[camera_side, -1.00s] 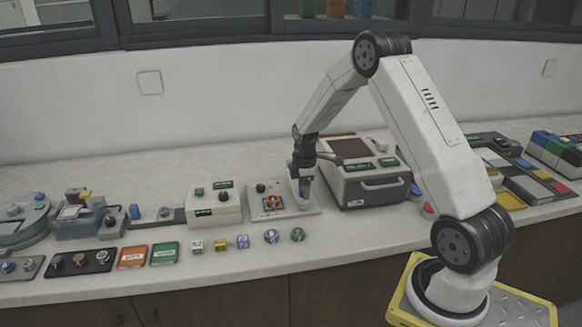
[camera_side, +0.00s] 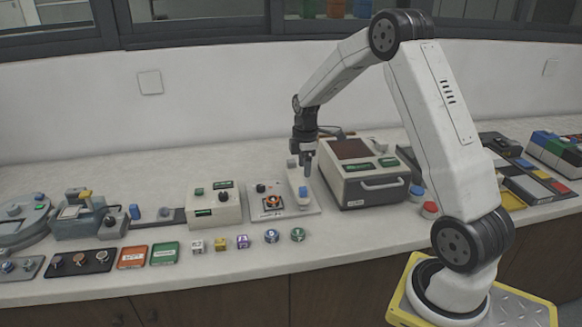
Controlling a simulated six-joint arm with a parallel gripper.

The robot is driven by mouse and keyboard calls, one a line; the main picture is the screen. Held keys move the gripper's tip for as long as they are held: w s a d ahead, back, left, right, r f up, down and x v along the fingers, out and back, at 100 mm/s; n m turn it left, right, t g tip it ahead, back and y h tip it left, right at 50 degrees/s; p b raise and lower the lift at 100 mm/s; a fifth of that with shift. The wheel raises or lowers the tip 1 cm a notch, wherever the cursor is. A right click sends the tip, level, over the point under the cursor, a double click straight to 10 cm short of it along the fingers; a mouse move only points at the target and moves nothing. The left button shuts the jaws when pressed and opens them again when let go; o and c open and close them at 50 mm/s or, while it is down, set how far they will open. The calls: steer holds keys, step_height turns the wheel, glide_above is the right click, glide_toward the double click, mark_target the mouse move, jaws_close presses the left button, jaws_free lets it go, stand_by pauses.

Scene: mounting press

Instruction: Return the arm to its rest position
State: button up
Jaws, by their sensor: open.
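My gripper (camera_side: 306,158) points down above the right part of the mounting press (camera_side: 268,190). It is open and holds nothing that I can see. The press is a pale flat plate with a black knob and a dark square holding an orange-red round part (camera_side: 272,202). An upright white block with a blue part (camera_side: 303,190) stands at the right of the plate, just below my fingertips, and a gap shows between them. My arm is bent, with its elbow high at the upper right.
A boxy machine with a dark top (camera_side: 362,172) stands close right of the press. A white control box (camera_side: 213,204) stands to its left. Several small round and cubic pieces (camera_side: 242,242) line the front of the bench. The air above the bench is clear.

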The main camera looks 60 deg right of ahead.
steer(key=shift+a, duration=0.1)
steer(key=shift+a, duration=0.25)
steer(key=s+a+m+t, duration=0.1)
steer(key=s+a+m, duration=0.3)
steer(key=s+a, duration=0.3)
steer(key=s+a+m+t, duration=0.1)
steer(key=s+a+m, duration=0.4)
steer(key=a, duration=1)
steer(key=shift+s+a+r+t, duration=0.25)
steer(key=shift+s+r, duration=0.2)
steer(key=shift+s, duration=0.6)
